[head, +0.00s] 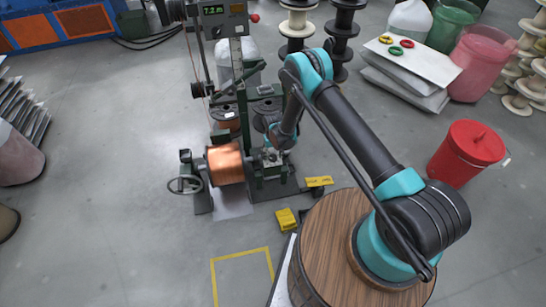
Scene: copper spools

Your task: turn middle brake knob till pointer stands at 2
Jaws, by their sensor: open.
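The green winding machine (240,84) stands at the upper middle, with a copper spool (226,164) mounted at its front. I cannot make out the middle brake knob, its pointer or its numbers; they are too small or behind my arm. My gripper (271,156) is at the end of the arm, low over the machine's front, just right of the copper spool. Its fingers are small in this view and look open, with nothing seen between them. I cannot tell whether they are around or touching a knob.
A handwheel (185,184) is left of the spool. A yellow pedal (318,182) and yellow block (286,219) lie right of it. A red bucket (467,153), pale boards (411,67) and black spools (342,32) stand to the right and back.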

